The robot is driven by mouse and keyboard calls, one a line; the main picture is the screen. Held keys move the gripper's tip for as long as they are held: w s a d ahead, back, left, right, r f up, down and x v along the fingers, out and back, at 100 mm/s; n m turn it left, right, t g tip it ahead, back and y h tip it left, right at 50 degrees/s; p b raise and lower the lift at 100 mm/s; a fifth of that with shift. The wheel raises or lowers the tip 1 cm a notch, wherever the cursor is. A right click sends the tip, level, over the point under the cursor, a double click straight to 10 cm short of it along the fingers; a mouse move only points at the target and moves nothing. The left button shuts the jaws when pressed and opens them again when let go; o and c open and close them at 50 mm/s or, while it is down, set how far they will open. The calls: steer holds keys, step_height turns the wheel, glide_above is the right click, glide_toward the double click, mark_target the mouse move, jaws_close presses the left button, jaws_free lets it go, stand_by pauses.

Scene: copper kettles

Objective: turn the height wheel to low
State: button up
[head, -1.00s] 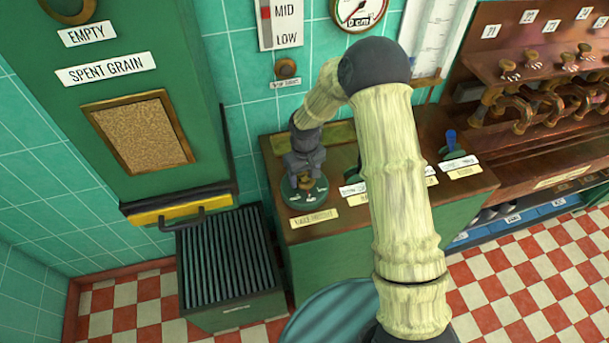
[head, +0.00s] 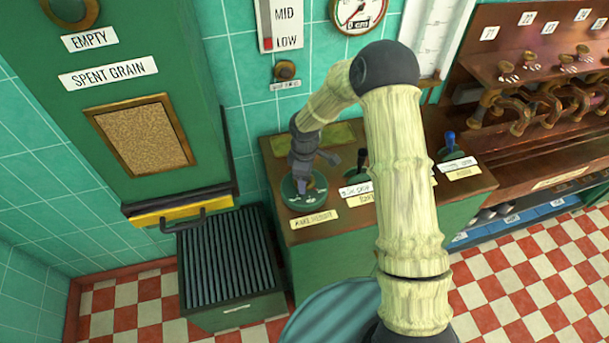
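The height wheel (head: 316,197) is a round green dial with white marks on the left of the wooden console top, behind a cream label whose small print is blurred. My gripper (head: 302,181) points down over the wheel's middle and hides its knob. It looks turned, with a dark part sticking out to the right. I cannot make out whether its fingers are open or closed on the knob. The height gauge (head: 280,27) on the tiled wall has MID and LOW marks. Its red marker (head: 268,43) stands beside LOW.
More levers, one with a blue handle (head: 450,140), stand on the console (head: 350,218) to the right. My arm crosses in front of the console. A slatted green bin (head: 232,270) stands at its left. A round dial gauge (head: 357,12) hangs above.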

steer(key=shift+r+n, duration=0.1)
steer(key=shift+n, duration=0.3)
steer(key=o, duration=1)
step_height(320, 180, up, 17)
steer(key=shift+r+b, duration=0.15)
steer(key=shift+b, duration=1)
steer(key=s+d+m+t, duration=0.1)
steer(key=s+d+m, duration=0.4)
steer(key=s, duration=0.1)
steer(key=s+d+m, duration=0.5)
steer(key=s+m, duration=0.1)
steer(key=s, duration=0.1)
steer(key=s+d+m+t, duration=0.1)
steer(key=s+d+m, duration=0.4)
steer(key=s, duration=0.1)
steer(key=shift+s+d+m+t, duration=0.15)
steer(key=shift+d+m+t, duration=0.1)
steer(key=shift+m+t, duration=0.05)
